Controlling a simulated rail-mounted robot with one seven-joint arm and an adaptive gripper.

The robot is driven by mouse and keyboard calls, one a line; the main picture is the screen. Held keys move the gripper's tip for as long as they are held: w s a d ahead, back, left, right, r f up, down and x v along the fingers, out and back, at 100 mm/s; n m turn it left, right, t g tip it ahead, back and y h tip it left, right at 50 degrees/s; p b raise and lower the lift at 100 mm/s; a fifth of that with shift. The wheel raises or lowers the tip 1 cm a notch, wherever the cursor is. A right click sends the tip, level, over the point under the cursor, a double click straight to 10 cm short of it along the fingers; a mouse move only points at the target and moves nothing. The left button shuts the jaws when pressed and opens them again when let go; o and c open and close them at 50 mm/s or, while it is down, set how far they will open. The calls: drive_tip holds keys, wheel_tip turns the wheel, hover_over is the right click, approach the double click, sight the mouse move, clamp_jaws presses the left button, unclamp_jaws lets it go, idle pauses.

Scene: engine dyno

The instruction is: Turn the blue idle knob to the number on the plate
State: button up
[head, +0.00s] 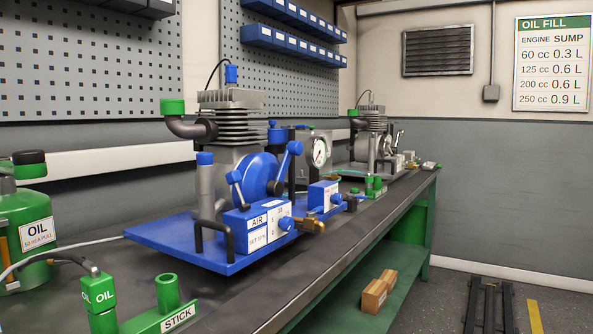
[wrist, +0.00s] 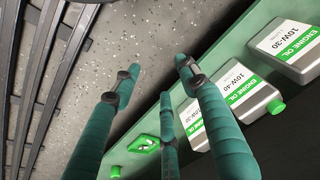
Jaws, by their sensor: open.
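In the head view a blue engine stand (head: 190,250) sits on the bench with a grey finned engine (head: 232,120) on it. A blue box marked AIR (head: 256,232) at its front carries a small white plate whose text is too small to read surely, and a numbered scale. A round blue knob (head: 286,224) is on its right end, beside a brass fitting. A second blue box (head: 324,197) with a blue knob (head: 337,199) stands behind; I cannot tell which knob is the idle knob. My gripper (wrist: 157,80) shows only in the wrist view, open and empty, away from the engine.
The wrist view shows engine oil bottles (wrist: 232,95) on a green shelf (wrist: 180,85), and dark rails (wrist: 40,80) on the floor. In the head view a green OIL can (head: 28,235) and STICK holder (head: 165,312) stand at the near left. The bench front (head: 320,262) is clear.

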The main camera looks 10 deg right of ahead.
sight(291, 224)
drive_tip(key=w+d+r+m+g+h+p, duration=0.1)
drive_tip(key=w+d+r+m+p, duration=0.4)
drive_tip(key=r+p, duration=0.6)
drive_tip(key=d+r+m+g+h+p, duration=0.1)
drive_tip(key=d+r+m+p, duration=0.2)
drive_tip(key=d+r+p, duration=0.85)
drive_tip(key=s+a+r+m+g+y+p, duration=0.35)
drive_tip(key=r+m+y+p, duration=0.5)
drive_tip(key=m+p, duration=0.8)
drive_tip(key=w+a+r+m+t+y+p, duration=0.1)
drive_tip(key=w+a+r+m+t+y, duration=0.1)
drive_tip(key=w+r+m+t, duration=0.3)
drive_tip(key=w+a+r+m+t+y, duration=0.1)
drive_tip(key=w+a+t+y, duration=0.2)
drive_tip(key=w, duration=0.5)
drive_tip(key=w+d+r+m+t+h, duration=0.1)
drive_tip(key=w+d+r+m+t, duration=0.4)
drive_tip(key=w+r+t, duration=0.7)
drive_tip(key=w+a+g, duration=0.1)
drive_tip(key=w+a, duration=0.1)
drive_tip(key=w, duration=0.1)
drive_tip(key=w+a+f+g+p, duration=0.1)
drive_tip(key=w+a, duration=0.1)
drive_tip(key=w, duration=0.1)
drive_tip(key=w+a+f+n+g+p, duration=0.1)
drive_tip(key=w+a, duration=0.1)
drive_tip(key=shift+w+a, duration=0.2)
drive_tip(key=shift+w, duration=0.2)
